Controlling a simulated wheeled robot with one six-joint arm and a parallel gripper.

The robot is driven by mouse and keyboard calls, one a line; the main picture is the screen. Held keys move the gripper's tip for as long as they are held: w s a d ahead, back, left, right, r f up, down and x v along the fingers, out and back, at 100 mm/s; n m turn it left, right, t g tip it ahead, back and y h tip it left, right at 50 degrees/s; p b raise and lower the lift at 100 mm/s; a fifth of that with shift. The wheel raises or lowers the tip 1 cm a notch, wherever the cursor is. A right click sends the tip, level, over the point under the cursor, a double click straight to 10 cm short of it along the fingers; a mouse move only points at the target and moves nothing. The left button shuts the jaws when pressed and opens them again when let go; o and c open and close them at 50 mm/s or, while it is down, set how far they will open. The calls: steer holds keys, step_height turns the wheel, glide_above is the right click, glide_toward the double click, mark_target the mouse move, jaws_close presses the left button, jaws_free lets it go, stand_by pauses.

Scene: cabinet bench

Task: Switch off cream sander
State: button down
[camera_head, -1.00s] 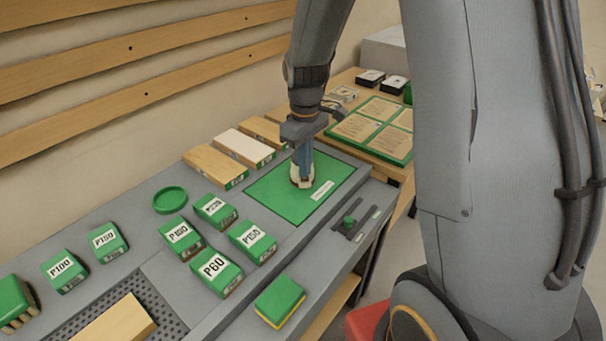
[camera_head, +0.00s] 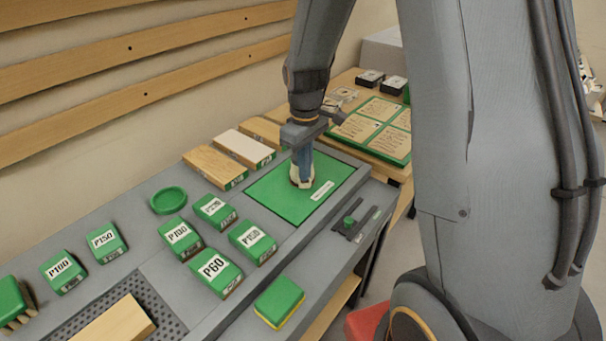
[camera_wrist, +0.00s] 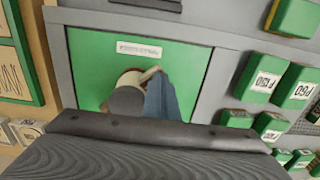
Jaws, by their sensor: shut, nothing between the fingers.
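The cream sander (camera_head: 301,181) stands on the green mat (camera_head: 265,193) on the grey bench. Much of it is hidden behind my gripper. In the wrist view the cream sander (camera_wrist: 130,78) shows a cream edge and a dark grey rounded top. My gripper (camera_head: 303,172) points down right over the sander, its bluish fingers shut with nothing between them. In the wrist view the fingers (camera_wrist: 160,97) overlap the sander's right side. I cannot tell whether they touch it. I cannot make out the sander's switch or whether it is on.
Several green sanding blocks (camera_head: 214,270) stand left of the mat. Wooden boards (camera_head: 216,167) lie behind it. A slotted fitting with a green knob (camera_head: 348,222) sits at the bench's front edge. A green-framed board (camera_head: 372,130) lies on the table to the right.

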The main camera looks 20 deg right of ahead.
step_height(320, 180, up, 7)
steer(key=p, duration=0.5)
stand_by(0.6)
steer(key=s+f+m+t+b, duration=0.1)
steer(key=s+f+m+b, duration=0.2)
steer(key=s, duration=1.2)
steer(key=m+b, duration=0.3)
steer(key=b, duration=0.1)
steer(key=shift+a+f+m, duration=0.15)
steer(key=shift+m, duration=0.25)
